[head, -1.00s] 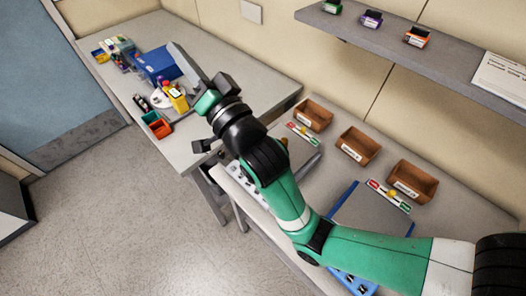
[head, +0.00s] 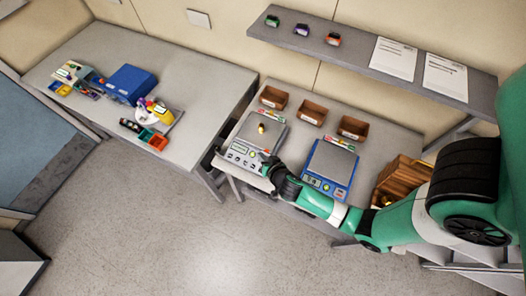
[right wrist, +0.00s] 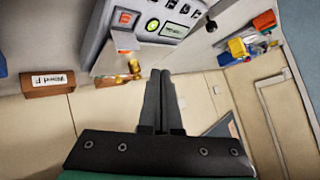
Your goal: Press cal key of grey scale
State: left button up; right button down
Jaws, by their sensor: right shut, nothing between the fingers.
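The grey scale (head: 243,152) stands on the near bench, with a small brass weight (head: 262,128) on its pan. My right gripper (head: 268,164) is at the right part of the scale's front panel. In the right wrist view its fingers (right wrist: 161,76) are together and empty, pointing towards the panel; I cannot tell whether they touch it. My left gripper is not in view.
A blue scale (head: 329,167) stands just right of the grey one. Brown bins (head: 312,113) line the back of the bench, and a wooden crate (head: 396,178) is at its right. The left table (head: 180,75) holds a blue box and small items.

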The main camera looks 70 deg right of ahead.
jog(key=shift+w, duration=0.1)
dwell(0.3)
jog(key=f+b, duration=0.2)
jog(key=d+f+b, duration=0.1)
jog(key=f+b, duration=0.1)
jog(key=d+f+b, duration=0.1)
jog(key=f+b, duration=0.1)
jog(key=f, duration=0.1)
jog(key=shift+f, duration=0.1)
jog(key=shift+d+f+b, duration=0.15)
jog(key=shift+f+b, duration=0.35)
jog(key=shift+b, duration=0.05)
dwell(1.5)
jog(key=shift+d+f+b, duration=0.1)
jog(key=shift+f+b, duration=0.3)
jog(key=shift+b, duration=0.1)
jog(key=shift+d+f+b, duration=0.1)
jog(key=shift+f+b, duration=0.2)
jog(key=shift+b, duration=0.05)
dwell(0.3)
dwell(0.4)
jog(key=shift+a+r+p, duration=0.2)
jog(key=shift+r+p, duration=0.3)
jog(key=shift+r, duration=0.25)
jog(key=shift+r, duration=0.1)
